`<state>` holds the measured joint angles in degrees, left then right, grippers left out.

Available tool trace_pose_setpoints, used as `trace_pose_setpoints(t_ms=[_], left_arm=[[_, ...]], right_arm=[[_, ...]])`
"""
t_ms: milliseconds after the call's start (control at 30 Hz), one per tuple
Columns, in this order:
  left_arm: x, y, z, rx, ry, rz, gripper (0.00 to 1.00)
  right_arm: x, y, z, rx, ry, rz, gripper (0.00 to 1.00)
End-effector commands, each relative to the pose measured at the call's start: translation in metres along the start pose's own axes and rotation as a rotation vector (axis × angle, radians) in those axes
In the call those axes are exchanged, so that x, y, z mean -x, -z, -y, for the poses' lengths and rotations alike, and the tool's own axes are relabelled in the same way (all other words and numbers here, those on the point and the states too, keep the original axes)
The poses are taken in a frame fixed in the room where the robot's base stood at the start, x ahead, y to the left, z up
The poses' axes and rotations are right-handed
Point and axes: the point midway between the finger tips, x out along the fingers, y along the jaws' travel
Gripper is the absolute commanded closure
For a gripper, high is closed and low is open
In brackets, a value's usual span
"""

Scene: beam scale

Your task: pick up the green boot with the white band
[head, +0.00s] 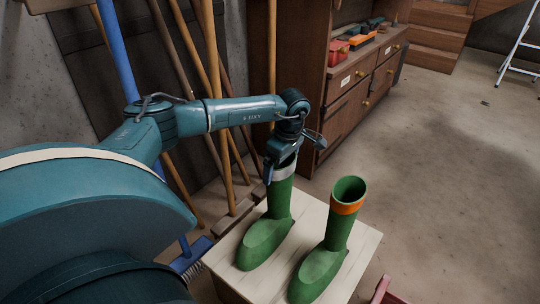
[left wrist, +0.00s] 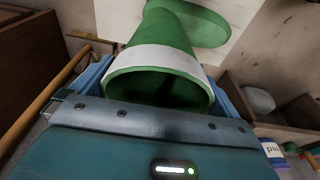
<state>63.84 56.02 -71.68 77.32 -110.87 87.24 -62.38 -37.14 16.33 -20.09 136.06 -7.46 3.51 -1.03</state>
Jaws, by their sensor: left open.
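The green boot with the white band (head: 266,232) stands upright on a pale wooden stand (head: 232,262). My left gripper (head: 282,163) is open at the top of its shaft, pointing down. In the left wrist view, the boot's white band (left wrist: 165,60) and round opening lie between the two blue fingers of my left gripper (left wrist: 160,82), one finger on each side. I cannot tell whether either finger touches the boot. The gripper hides part of the boot's rim in the head view. My right gripper is not in view.
A green boot with an orange band (head: 322,268) stands on the same stand, to the right. Wooden poles (head: 216,90) and a blue broom (head: 191,258) lean at the left. A wooden cabinet (head: 350,112) stands behind. The floor at the right is mostly clear.

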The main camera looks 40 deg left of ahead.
Motion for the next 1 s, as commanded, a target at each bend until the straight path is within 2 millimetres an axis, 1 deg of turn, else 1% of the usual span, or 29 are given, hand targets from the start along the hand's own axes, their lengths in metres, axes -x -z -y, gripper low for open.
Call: trace_pose_setpoints(t_ms=[33, 100, 333, 1000], left_arm=[[-0.011, -0.001, 0.0, 0.0, 0.001, 0.0, 0.0], [-0.016, -0.001, 0.0, 0.0, 0.0, 0.0, 0.0], [-0.016, 0.0, 0.0, -0.001, -0.001, 0.001, 0.0], [-0.016, -0.001, 0.0, -0.001, 0.0, 0.002, 0.55]], right_arm=[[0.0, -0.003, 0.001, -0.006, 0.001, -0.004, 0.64], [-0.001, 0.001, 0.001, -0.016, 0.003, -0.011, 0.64], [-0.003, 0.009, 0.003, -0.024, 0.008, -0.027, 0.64], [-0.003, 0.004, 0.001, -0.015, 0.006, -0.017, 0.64]])
